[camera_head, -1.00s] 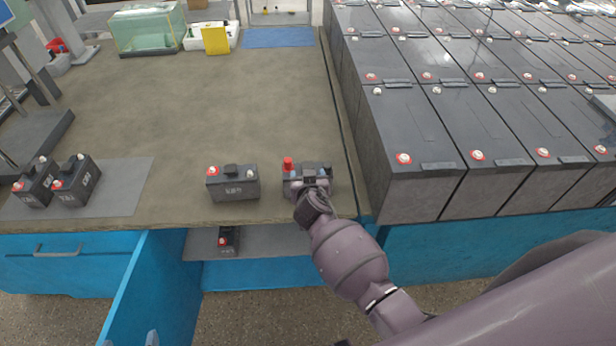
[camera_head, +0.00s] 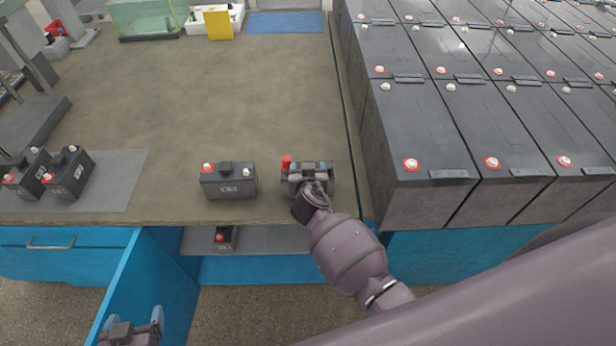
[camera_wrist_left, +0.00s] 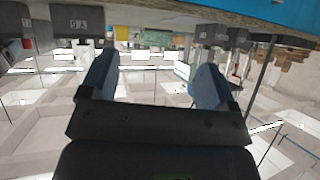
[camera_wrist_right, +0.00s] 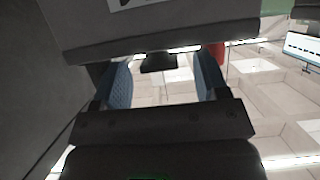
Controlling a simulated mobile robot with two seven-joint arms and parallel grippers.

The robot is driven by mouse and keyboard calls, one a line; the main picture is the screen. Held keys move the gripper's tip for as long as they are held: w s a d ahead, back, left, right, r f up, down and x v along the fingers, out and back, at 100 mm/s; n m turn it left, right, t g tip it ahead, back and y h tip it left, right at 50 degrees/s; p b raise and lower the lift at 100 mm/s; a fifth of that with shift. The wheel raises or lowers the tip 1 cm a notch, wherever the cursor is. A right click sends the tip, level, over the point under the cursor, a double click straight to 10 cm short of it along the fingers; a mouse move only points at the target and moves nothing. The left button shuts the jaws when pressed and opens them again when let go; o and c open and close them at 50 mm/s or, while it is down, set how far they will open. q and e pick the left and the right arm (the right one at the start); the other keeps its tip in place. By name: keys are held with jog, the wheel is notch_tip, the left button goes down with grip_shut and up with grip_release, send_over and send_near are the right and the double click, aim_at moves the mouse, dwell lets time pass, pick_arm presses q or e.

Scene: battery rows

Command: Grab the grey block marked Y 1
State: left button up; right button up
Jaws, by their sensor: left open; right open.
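Several grey blocks with red and pale terminals are in the head view, their marks too small to read. One grey block (camera_head: 329,180) on the bench's front is partly hidden by my right gripper (camera_head: 306,174). In the right wrist view this block (camera_wrist_right: 150,22) fills the top; its mark is cut off. The open right fingers (camera_wrist_right: 160,85) are on either side of its dark top knob (camera_wrist_right: 158,63); contact is unclear. My left gripper (camera_head: 130,324) is open and empty, low before the blue cabinet. The left wrist view shows an upside-down block (camera_wrist_left: 77,20), seemingly marked Y 6.
Another grey block (camera_head: 228,183) stands left of my right gripper. Two blocks (camera_head: 67,174) stand on a grey mat (camera_head: 122,180) at left. One block (camera_head: 225,238) lies on the lower shelf (camera_head: 275,240). Large batteries (camera_head: 420,130) fill the right side. The bench middle is clear.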

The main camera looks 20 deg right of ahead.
grip_shut()
jog(key=shift+w+r, duration=0.1)
jog(key=shift+r, duration=0.1)
dwell(0.4)
jog(key=shift+r, duration=0.15)
